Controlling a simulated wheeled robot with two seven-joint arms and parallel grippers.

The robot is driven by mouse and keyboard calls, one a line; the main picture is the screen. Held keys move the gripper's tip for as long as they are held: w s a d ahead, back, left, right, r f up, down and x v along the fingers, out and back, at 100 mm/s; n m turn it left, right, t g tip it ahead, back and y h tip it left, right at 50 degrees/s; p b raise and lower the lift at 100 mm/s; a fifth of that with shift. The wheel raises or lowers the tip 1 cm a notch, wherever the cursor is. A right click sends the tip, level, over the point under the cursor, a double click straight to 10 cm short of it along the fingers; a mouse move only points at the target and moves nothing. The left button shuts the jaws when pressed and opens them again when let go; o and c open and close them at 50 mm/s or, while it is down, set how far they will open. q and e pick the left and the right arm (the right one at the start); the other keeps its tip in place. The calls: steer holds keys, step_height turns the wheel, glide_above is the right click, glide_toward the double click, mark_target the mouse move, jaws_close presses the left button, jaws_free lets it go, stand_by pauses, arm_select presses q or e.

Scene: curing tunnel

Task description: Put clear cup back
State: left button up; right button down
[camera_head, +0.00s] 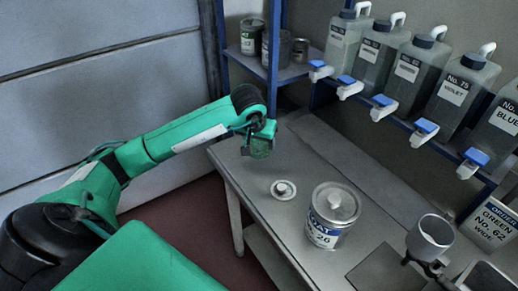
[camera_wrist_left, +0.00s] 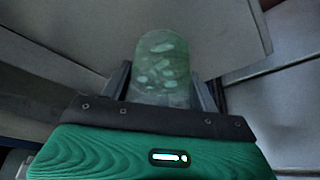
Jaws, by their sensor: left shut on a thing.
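The clear cup (camera_head: 261,149) looks greenish and see-through in the head view. My left gripper (camera_head: 262,133) is shut on it above the far left corner of the grey table. In the left wrist view the cup (camera_wrist_left: 162,62) sits between the two dark fingers of the left gripper (camera_wrist_left: 161,92), with pale blotches showing on or through its wall. I cannot tell whether its base touches the table. My right gripper is not in view.
On the table (camera_head: 302,170) stand a small round metal piece (camera_head: 283,190), a can labelled 26 (camera_head: 325,234) and a grey cup on a dark holder (camera_head: 430,237). A blue-framed shelf (camera_head: 293,72) holds several cans. Jugs with blue-tapped spouts (camera_head: 408,72) line the right.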

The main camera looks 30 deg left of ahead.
mark_target(259, 149)
arm_select(q)
step_height(259, 149, down, 3)
steer(key=shift+f, duration=0.55)
steer(key=o, duration=0.8)
steer(key=shift+c, duration=0.2)
steer(key=o, duration=0.4)
steer(key=shift+r+p, duration=0.3)
steer(key=b+v, duration=0.1)
steer(key=v, duration=1)
steer(key=shift+s+r, duration=0.3)
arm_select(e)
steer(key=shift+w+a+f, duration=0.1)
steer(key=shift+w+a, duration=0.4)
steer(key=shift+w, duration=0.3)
arm_select(q)
steer(key=shift+d, duration=0.1)
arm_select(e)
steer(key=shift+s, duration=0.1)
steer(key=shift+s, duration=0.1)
